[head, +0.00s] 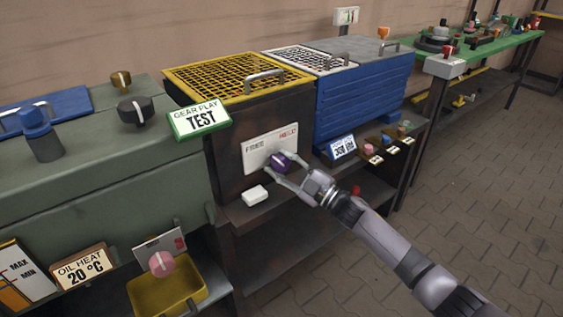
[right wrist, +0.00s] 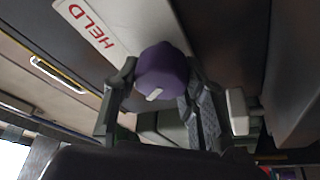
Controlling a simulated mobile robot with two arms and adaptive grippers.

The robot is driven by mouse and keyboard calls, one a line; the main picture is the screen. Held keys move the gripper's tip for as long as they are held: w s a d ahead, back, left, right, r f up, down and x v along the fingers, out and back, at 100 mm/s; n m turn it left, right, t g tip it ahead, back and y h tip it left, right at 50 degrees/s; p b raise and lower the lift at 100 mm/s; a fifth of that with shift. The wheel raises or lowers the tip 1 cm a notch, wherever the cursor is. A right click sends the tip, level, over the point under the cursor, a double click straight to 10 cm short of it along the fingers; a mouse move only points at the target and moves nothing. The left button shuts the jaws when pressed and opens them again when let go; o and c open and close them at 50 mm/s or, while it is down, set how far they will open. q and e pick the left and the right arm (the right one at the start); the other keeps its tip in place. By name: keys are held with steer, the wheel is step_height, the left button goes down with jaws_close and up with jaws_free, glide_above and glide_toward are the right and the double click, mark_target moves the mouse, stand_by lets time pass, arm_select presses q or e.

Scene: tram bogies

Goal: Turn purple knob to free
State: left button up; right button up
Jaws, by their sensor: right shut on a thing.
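The purple knob (head: 279,161) sits on a white plate (head: 256,151) on the front of the dark box under the yellow grille. The plate reads "HELD" in red at its right; the dark word at its left, which looks like "FREE", is small. My right gripper (head: 285,168) has its fingers on both sides of the knob, shut on it. In the right wrist view the knob (right wrist: 163,68) is between the fingers, with a short white mark (right wrist: 154,95) on it. Its exact pointing against the words is hard to tell. My left gripper is out of view.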

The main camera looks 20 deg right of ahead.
steer(key=shift+n+g, duration=0.3)
steer(key=shift+n, duration=0.4)
steer(key=o, duration=1.2)
steer(key=v, duration=1.2)
steer(key=shift+f, duration=0.1)
